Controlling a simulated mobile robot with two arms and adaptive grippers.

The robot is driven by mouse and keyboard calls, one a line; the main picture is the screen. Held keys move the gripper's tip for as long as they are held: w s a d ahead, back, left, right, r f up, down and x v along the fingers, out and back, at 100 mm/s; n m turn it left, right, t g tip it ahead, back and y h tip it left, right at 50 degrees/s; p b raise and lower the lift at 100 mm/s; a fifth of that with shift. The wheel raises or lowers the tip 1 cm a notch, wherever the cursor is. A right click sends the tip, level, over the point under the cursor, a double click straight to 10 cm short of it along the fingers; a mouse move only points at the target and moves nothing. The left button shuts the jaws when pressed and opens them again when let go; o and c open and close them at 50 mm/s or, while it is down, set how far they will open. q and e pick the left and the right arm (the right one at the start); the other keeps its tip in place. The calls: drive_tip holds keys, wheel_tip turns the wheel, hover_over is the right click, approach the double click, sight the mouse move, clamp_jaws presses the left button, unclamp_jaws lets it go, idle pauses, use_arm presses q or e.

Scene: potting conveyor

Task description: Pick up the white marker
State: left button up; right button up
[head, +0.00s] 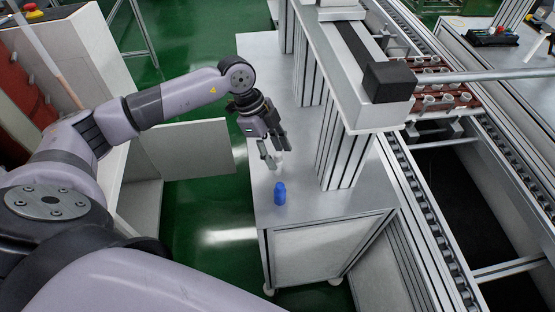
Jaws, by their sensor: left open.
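My left gripper (273,158) reaches down over the light grey table (310,206), with its fingers open. A small pale, whitish upright piece (280,164) shows by the fingertips. It may be the white marker, but it is too small and partly covered to be sure. I cannot tell if the fingers touch it. A small blue rounded object (280,193) stands on the table just in front of the gripper, toward the near edge. My right gripper is not in view.
Metal profile posts (345,150) stand on the table right of the gripper, under a raised beam with a black box (389,82). A conveyor (425,210) runs along the right, with white cups in a reddish tray behind. The table's near left top is mostly clear.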

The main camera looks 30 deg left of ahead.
use_arm(q)
drive_tip(key=shift+x, duration=0.85)
clamp_jaws()
